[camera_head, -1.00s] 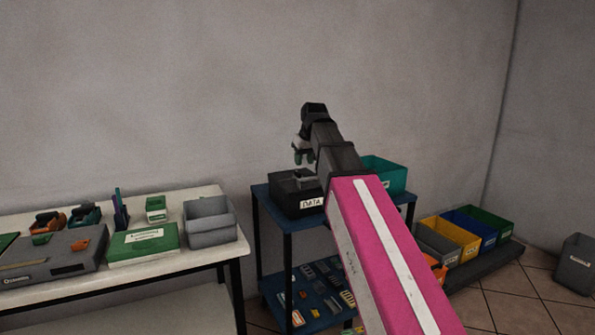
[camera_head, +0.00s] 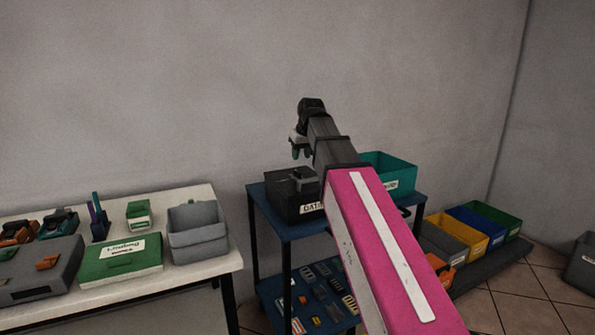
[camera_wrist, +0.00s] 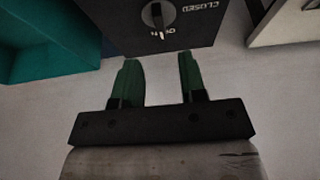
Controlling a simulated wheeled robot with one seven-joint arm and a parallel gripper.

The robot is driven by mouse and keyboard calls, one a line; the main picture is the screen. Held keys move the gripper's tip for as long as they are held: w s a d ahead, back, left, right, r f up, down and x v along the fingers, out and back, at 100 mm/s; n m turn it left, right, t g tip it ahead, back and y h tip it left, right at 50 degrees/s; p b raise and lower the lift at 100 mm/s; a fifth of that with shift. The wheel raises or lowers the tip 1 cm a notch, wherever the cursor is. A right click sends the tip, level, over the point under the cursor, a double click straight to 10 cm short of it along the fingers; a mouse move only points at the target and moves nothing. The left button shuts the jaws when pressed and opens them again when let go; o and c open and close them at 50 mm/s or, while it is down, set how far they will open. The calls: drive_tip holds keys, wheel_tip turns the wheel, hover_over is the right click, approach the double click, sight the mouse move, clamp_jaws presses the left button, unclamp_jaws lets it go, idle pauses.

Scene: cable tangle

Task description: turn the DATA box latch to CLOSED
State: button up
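The black DATA box (camera_head: 282,203) stands on the blue cart, its label partly hidden behind my arm. In the wrist view, the dark box face (camera_wrist: 110,22) is at the top with a round latch knob (camera_wrist: 156,13). The knob has a pale pointer at a short, partly covered marking, apparently OPEN. The word CLOSED, inverted, is to the knob's right. My gripper (camera_head: 301,154) is above the box; its green fingers also show in the wrist view (camera_wrist: 158,62), spread apart with nothing between them. The fingertips are apart from the knob.
A teal bin (camera_head: 392,175) stands beside the box on the blue cart (camera_head: 268,214). A white table (camera_head: 200,262) at left carries a grey bin (camera_head: 198,235) and a green box (camera_head: 120,262). Coloured bins (camera_head: 455,236) stand low at right. Bare wall is behind.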

sight(297, 171)
drive_tip(key=x, duration=0.8)
drive_tip(key=shift+w+f, duration=0.1)
drive_tip(key=shift+f, duration=0.05)
clamp_jaws()
